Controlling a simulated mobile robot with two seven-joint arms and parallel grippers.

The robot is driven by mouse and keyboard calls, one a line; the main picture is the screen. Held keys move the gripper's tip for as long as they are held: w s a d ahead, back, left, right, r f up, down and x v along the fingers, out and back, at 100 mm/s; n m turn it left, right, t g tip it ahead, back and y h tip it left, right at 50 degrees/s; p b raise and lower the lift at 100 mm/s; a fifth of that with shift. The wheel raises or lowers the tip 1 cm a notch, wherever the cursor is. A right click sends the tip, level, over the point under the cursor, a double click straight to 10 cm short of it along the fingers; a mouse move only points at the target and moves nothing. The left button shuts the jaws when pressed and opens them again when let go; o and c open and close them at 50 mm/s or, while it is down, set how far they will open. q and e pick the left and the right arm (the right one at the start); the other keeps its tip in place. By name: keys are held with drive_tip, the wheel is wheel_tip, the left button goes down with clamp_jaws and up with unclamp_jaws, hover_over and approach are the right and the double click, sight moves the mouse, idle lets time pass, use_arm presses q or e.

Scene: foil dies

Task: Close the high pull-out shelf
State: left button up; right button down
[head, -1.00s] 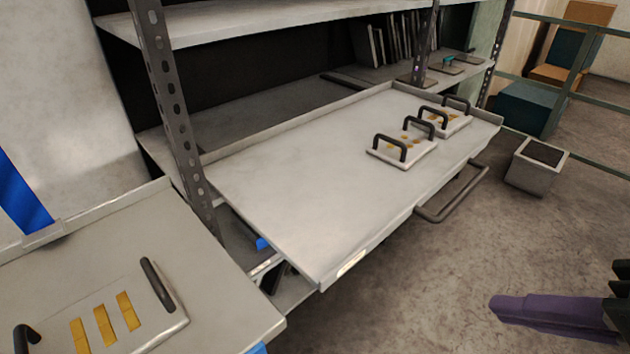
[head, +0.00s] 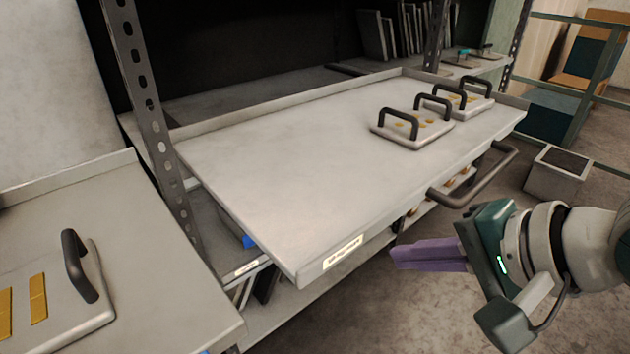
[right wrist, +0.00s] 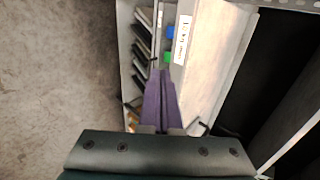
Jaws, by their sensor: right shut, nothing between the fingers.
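The high pull-out shelf (head: 270,185) is a pale grey tray that stands pulled out of the rack in the head view. Its dark bar handle (head: 480,182) runs along the front edge at the right, and a pale label (head: 343,252) is on the front edge at the left. Two foil dies with black handles, a nearer one (head: 412,128) and a farther one (head: 466,101), lie on its right part. My right gripper (head: 398,256) is shut and empty, its purple fingers pointing left, in front of the shelf's front edge and apart from the handle. My left gripper is not in view.
A grey table (head: 150,300) at the lower left carries another die (head: 75,315). A perforated rack post (head: 150,120) stands between table and shelf. Lower shelf levels hold upright plates (right wrist: 140,45). A grey box (head: 556,175) stands on the floor at right. Floor in front is clear.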

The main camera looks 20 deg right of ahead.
sight(362, 238)
drive_tip(key=w, duration=0.1)
drive_tip(key=w+a, duration=0.1)
drive_tip(key=w, duration=0.2)
drive_tip(key=shift+a+f, duration=0.15)
drive_tip(key=shift+a, duration=0.15)
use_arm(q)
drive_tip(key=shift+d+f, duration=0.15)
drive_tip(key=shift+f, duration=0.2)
use_arm(e)
drive_tip(key=shift+w+a, duration=0.1)
drive_tip(key=shift+w, duration=0.05)
